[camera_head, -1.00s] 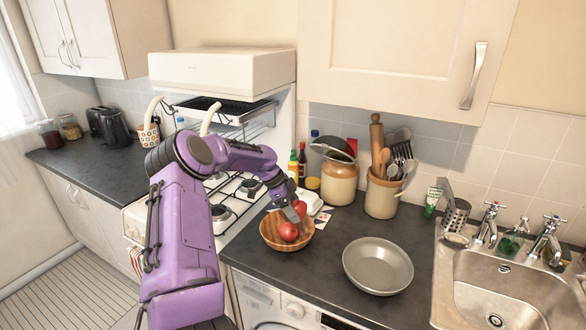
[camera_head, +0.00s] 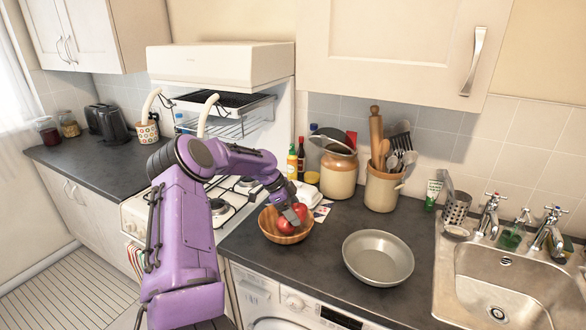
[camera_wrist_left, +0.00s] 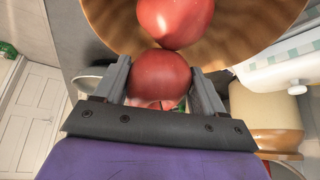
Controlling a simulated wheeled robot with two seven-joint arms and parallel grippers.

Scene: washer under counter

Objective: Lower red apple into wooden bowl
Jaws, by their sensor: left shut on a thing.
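One red apple (camera_head: 285,226) lies in the bowl and shows at the top of the left wrist view (camera_wrist_left: 175,18). My left gripper (camera_head: 294,214) is shut on a second red apple (camera_head: 301,211), which sits between both fingers in the left wrist view (camera_wrist_left: 159,76). The held apple is low at the bowl's rim, close to the other apple; I cannot tell whether it touches. My right gripper is not in view.
A grey metal pan (camera_head: 378,258) stands right of the bowl, with bare counter between. Behind are a tan jar (camera_head: 339,175), a utensil crock (camera_head: 382,189) and bottles (camera_head: 293,163). The sink (camera_head: 506,283) is at the right.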

